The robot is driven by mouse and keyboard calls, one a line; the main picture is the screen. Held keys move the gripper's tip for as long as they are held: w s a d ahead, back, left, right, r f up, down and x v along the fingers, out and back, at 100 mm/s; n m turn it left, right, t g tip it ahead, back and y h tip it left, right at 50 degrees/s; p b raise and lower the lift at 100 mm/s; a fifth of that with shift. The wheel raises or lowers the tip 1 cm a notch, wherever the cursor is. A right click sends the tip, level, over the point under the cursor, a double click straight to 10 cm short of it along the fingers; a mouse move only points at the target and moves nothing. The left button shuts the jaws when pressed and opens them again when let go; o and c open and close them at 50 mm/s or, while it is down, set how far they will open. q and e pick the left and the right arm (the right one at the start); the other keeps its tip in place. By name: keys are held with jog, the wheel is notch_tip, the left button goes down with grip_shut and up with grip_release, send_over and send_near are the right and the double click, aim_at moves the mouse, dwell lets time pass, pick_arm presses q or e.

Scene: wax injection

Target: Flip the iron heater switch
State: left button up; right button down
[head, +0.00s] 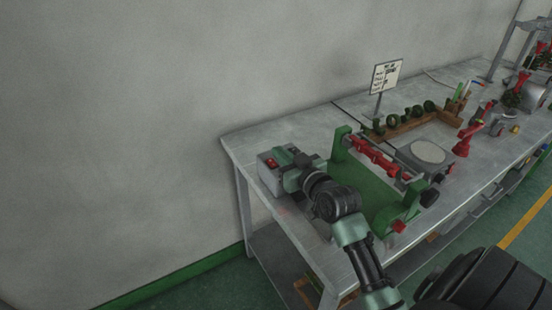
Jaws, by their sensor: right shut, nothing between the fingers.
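The iron heater looks to be a small grey box (268,173) at the near left end of the metal workbench. A red switch (272,163) shows on its top. My right gripper (294,159) is at the right side of the box top, close to the switch, shut and empty. Whether its fingertips touch the box or switch I cannot tell, as they are small and partly hidden by the wrist. The switch's position is too small to read. My left gripper is not in view.
Right of the box stands a green frame (341,143) with a red bar (374,155). Beyond are a round-topped scale (428,152), a wooden rack (408,127) and a sign on a post (386,76). The bench's far left corner (240,140) is bare.

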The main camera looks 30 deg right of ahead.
aim_at(276, 168)
jog(key=shift+w, duration=1.05)
notch_tip(276, 168, down, 3)
jog(key=shift+w, duration=0.15)
jog(key=shift+f, duration=0.65)
